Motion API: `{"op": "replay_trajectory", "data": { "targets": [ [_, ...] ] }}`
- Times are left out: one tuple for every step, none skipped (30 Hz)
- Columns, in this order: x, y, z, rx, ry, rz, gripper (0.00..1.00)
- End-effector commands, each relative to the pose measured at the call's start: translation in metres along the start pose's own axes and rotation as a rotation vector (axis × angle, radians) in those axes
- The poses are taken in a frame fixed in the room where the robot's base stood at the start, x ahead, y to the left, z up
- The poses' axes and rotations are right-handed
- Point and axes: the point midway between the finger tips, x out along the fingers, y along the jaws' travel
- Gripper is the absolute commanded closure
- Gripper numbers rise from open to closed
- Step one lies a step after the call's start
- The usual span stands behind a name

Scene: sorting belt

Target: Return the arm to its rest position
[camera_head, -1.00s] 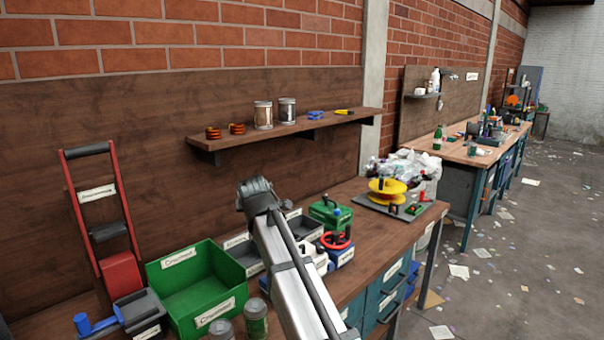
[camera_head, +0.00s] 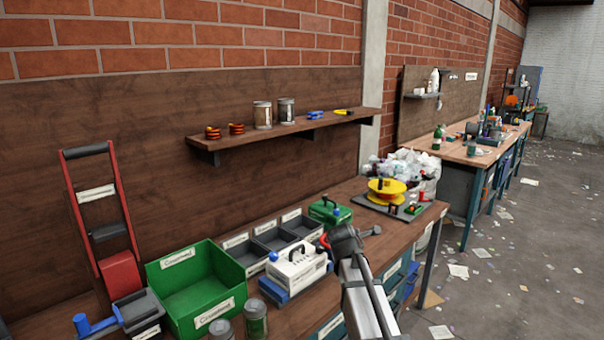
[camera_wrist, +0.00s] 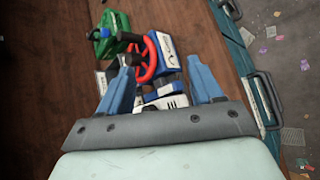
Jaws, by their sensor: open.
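My arm (camera_head: 364,292) rises from the bottom of the head view, its wrist above the front part of the bench. My gripper (camera_wrist: 163,72) shows in the wrist view as two blue fingers spread apart, open, with nothing held. Beyond and between the fingers are a red handwheel (camera_wrist: 152,60) on a blue and white body and part of a white device (camera_wrist: 160,104). In the head view the wrist hides most of the handwheel unit, and the fingers cannot be made out.
On the bench (camera_head: 300,319) stand a green bin (camera_head: 185,302), grey compartments (camera_head: 273,239), a white-and-blue case (camera_head: 297,267), a green box (camera_head: 330,212) and a yellow spool (camera_head: 386,192). Two jars (camera_head: 256,318) stand near the front. A shelf (camera_head: 290,128) runs along the wall panel.

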Motion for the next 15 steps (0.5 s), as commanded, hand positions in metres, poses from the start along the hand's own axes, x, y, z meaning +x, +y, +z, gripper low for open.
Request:
{"op": "replay_trajectory", "data": {
  "targets": [
    [0.01, -0.021, -0.014, 0.001, 0.002, -0.057, 0.35],
    [0.015, -0.032, -0.02, 0.004, 0.0, -0.09, 0.35],
    [0.021, -0.048, -0.029, 0.009, -0.003, -0.135, 0.35],
    [0.026, -0.06, -0.036, 0.011, -0.008, -0.17, 0.35],
    [0.029, -0.072, -0.042, 0.016, -0.012, -0.204, 0.35],
    [0.034, -0.088, -0.051, 0.018, -0.02, -0.248, 0.35],
    [0.037, -0.099, -0.056, 0.022, -0.026, -0.279, 0.35],
    [0.04, -0.11, -0.062, 0.025, -0.033, -0.31, 0.35],
    [0.043, -0.124, -0.069, 0.028, -0.044, -0.349, 0.35],
    [0.045, -0.135, -0.074, 0.032, -0.052, -0.378, 0.35],
    [0.046, -0.145, -0.078, 0.035, -0.061, -0.404, 0.35],
    [0.048, -0.16, -0.084, 0.04, -0.073, -0.44, 0.35],
    [0.049, -0.17, -0.088, 0.045, -0.082, -0.466, 0.35],
    [0.05, -0.18, -0.092, 0.048, -0.091, -0.49, 0.35],
    [0.051, -0.194, -0.098, 0.055, -0.104, -0.523, 0.35]
  ]
}}
